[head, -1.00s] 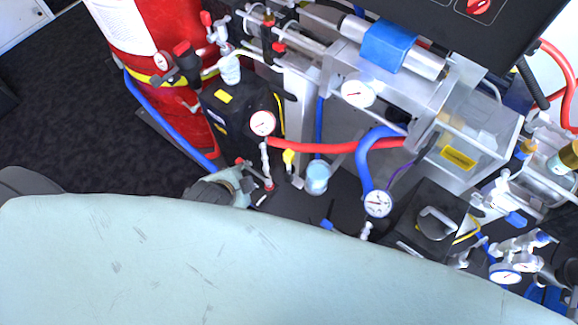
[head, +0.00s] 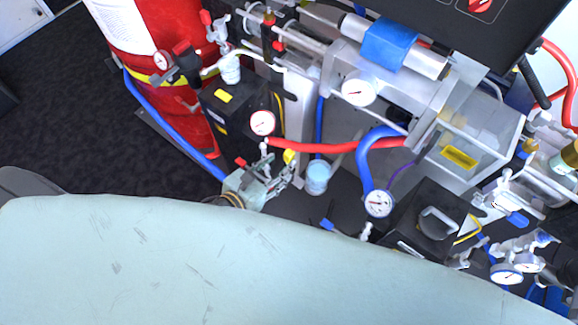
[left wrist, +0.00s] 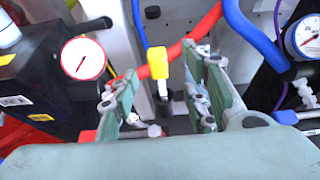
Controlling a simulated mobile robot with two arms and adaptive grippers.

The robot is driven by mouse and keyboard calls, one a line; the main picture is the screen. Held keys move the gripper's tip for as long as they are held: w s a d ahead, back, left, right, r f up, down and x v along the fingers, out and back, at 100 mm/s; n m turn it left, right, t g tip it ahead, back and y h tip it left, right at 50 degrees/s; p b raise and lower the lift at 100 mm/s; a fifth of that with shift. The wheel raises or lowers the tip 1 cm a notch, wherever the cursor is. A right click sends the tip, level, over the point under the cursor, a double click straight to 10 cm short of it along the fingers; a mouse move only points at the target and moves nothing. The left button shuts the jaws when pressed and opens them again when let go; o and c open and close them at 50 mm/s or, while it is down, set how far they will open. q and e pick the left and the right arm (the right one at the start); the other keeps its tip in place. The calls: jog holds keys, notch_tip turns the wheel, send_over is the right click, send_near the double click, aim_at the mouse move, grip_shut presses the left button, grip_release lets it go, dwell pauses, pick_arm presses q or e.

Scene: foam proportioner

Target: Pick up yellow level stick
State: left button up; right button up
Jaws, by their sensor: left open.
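The yellow level stick has a yellow head (left wrist: 158,62) on a pale stem that stands upright in a dark socket. In the left wrist view it shows beyond and between the two fingers of my left gripper (left wrist: 160,105), which is open and empty. In the head view only a bit of the yellow head (head: 289,156) shows, just above the tips of my left gripper (head: 285,175). The lower stem is hidden there. I cannot tell whether a finger touches the stick. My right gripper is in neither view.
A red hose (head: 340,146) runs close behind the stick. A round gauge (head: 262,123) stands just left of it, in front of a black box. A light blue cup (head: 317,176) stands close on the right. A thick blue hose (head: 365,165) bends farther right.

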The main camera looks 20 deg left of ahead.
aim_at(286, 159)
pick_arm(q)
jog(key=b+x, duration=0.2)
jog(key=x, duration=0.3)
jog(key=shift+w+f, duration=0.25)
jog(key=shift+w, duration=0.05)
jog(key=shift+w+d+f+b, duration=0.1)
jog(key=shift+w+d+b, duration=0.05)
jog(key=shift+w+b, duration=0.2)
jog(key=shift+c, duration=0.2)
grip_shut()
